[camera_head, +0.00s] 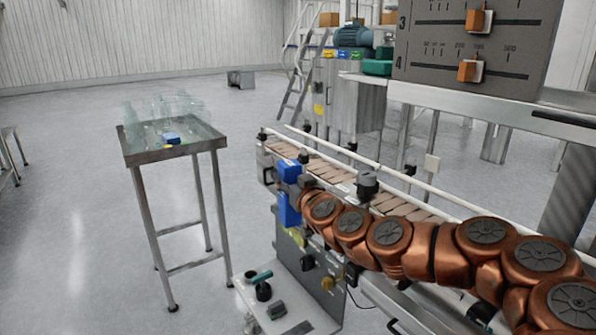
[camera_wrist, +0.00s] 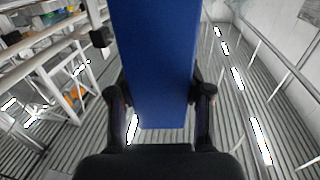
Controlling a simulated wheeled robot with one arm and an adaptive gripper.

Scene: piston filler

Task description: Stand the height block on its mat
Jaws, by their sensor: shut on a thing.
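A long blue block (camera_wrist: 152,65), which I take to be the height block, fills the upper middle of the wrist view. My gripper (camera_wrist: 160,103) is shut on it, with one dark finger at each side. My gripper is partly hidden there, and I cannot tell whether all the blue belongs to the block. The block's mat is not clearly identifiable; a dark flat rectangle (camera_head: 298,328) lies on the low shelf.
A conveyor (camera_head: 330,172) with rails runs beneath and beside my arm. A steel table (camera_head: 178,152) at left holds clear bottles, with a blue and a yellow item. A green-handled item (camera_head: 262,286) stands on a low shelf (camera_head: 310,305). Open floor lies around the table.

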